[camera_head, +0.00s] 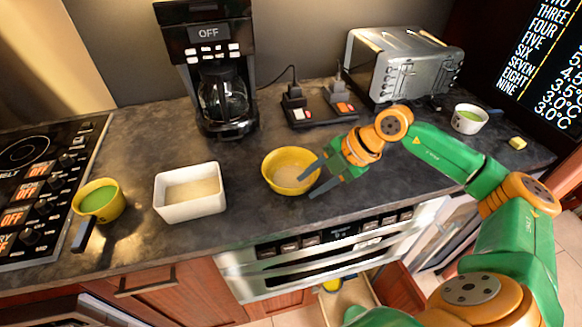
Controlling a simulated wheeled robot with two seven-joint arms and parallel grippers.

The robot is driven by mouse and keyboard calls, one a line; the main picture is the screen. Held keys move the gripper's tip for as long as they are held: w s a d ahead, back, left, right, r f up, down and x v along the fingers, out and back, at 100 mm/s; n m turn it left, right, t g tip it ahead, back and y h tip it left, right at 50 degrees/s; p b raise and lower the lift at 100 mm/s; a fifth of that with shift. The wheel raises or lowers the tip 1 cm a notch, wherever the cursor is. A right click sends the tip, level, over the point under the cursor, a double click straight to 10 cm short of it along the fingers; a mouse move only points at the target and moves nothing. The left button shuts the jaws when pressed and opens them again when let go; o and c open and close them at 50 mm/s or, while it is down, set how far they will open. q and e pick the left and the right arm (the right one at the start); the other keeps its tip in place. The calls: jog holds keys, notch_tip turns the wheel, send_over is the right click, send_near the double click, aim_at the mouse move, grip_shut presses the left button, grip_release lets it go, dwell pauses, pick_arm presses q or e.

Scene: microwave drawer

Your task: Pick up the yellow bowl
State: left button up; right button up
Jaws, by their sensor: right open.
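The yellow bowl (283,181) stands upright on the dark counter, near its front edge and right of a white rectangular dish. My right gripper (312,180) reaches in from the right. Its dark fingers are apart at the bowl's right side, one by the upper right rim and one by the lower right. Whether a finger touches the bowl I cannot tell. My left gripper is not in view.
A white dish (171,211), a yellow pan with green contents (114,208), a coffee maker (209,60), a power strip (317,113), a toaster (405,70) and a small white bowl (459,125) stand around. A drawer (342,299) is open below.

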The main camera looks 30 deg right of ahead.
aim_at(291, 175)
jog(key=shift+w+a+f, duration=0.2)
jog(key=shift+w+f, duration=0.3)
jog(key=shift+f, duration=0.05)
jog(key=shift+w+a+f, duration=0.2)
jog(key=shift+w+f, duration=0.25)
jog(key=shift+f, duration=0.1)
jog(key=shift+s+r, duration=0.1)
jog(key=shift+s, duration=0.15)
grip_shut()
